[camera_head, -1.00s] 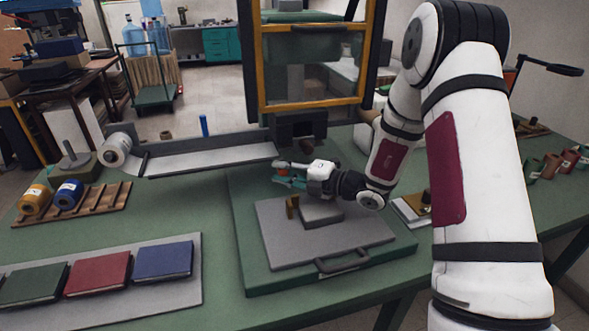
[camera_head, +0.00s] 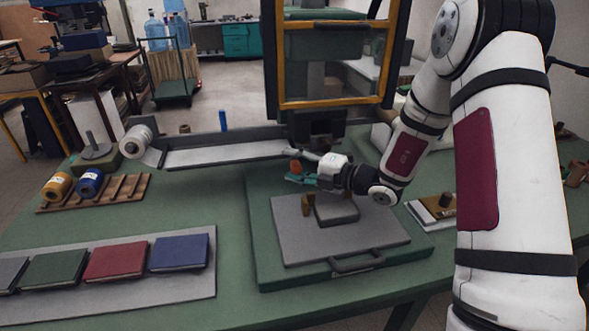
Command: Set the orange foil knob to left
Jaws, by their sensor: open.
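The orange knob (camera_head: 295,167) is a small orange spot at the fingertips of my gripper (camera_head: 301,172), below the dark head of the press. My gripper points left, with teal fingers beside the knob; at this size I cannot tell whether they touch it. The knob's pointer and setting are too small to read. The press (camera_head: 330,104) has a tall black frame with a yellow-edged guard window. Below my gripper lies a grey plate (camera_head: 290,237) with a grey block (camera_head: 337,209) and a small brass piece (camera_head: 306,206) on it.
A long grey tray (camera_head: 225,153) with a white roll (camera_head: 137,142) lies left of the press. Yellow and blue foil rolls (camera_head: 90,181) rest on a wooden rack. Several coloured books (camera_head: 115,262) lie on a grey board at front left. The green table between is clear.

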